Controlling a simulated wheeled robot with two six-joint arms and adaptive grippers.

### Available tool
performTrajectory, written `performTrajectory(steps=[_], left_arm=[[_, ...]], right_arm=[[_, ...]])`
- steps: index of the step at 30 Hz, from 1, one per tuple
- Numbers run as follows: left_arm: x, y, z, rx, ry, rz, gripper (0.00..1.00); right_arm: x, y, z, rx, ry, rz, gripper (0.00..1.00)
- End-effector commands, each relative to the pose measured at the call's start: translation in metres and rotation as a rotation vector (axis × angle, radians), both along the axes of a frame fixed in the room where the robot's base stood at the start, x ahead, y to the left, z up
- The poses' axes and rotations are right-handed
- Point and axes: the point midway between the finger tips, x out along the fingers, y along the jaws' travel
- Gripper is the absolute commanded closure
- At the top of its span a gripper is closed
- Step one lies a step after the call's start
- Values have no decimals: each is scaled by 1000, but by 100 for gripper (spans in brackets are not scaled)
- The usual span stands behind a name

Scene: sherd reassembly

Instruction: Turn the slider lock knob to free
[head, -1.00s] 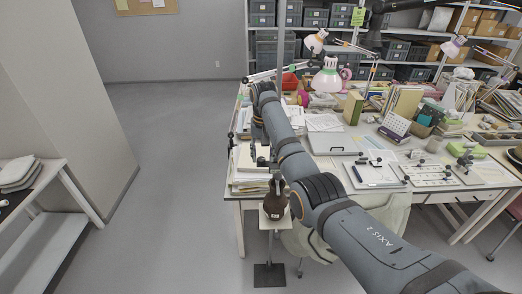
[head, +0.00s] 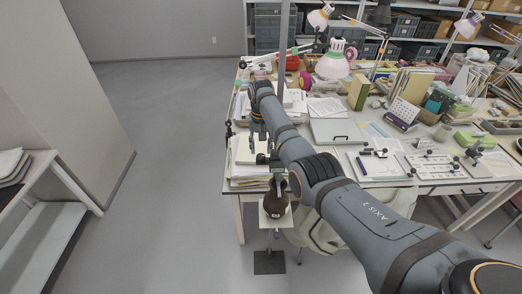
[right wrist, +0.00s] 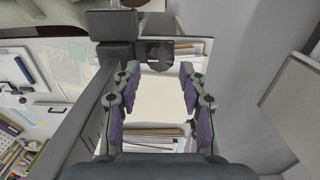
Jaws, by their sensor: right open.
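My right gripper (right wrist: 159,70) is open in the right wrist view, its two fingers apart with nothing between the pads. A dark rounded piece (right wrist: 160,54), which looks like the lock knob, lies just beyond and between the fingertips. Dark blocks (right wrist: 112,26), likely the slider, sit beside it on a grey post (right wrist: 83,118). I cannot tell which way the knob is turned or whether a finger touches it. In the head view the right arm hides much of the post (head: 284,40), and a dark fitting (head: 277,162) shows above a brown round vessel (head: 275,203). My left gripper is out of view.
The worktable (head: 232,192) behind carries paper stacks (head: 249,150), trays and lamps (head: 335,62). The floor at left is clear.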

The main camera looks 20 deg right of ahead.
Motion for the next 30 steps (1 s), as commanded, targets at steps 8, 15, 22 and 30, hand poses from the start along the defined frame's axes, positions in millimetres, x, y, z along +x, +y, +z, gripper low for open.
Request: performTrajectory(steps=[8,15,22,30], left_arm=[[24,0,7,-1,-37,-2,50],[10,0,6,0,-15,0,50],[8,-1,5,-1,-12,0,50],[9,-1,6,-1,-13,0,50]], right_arm=[[0,0,-34,0,0,0,57],[0,0,-36,0,-1,0,57],[0,0,-36,0,-1,0,83],[0,0,-36,0,-1,6,99]])
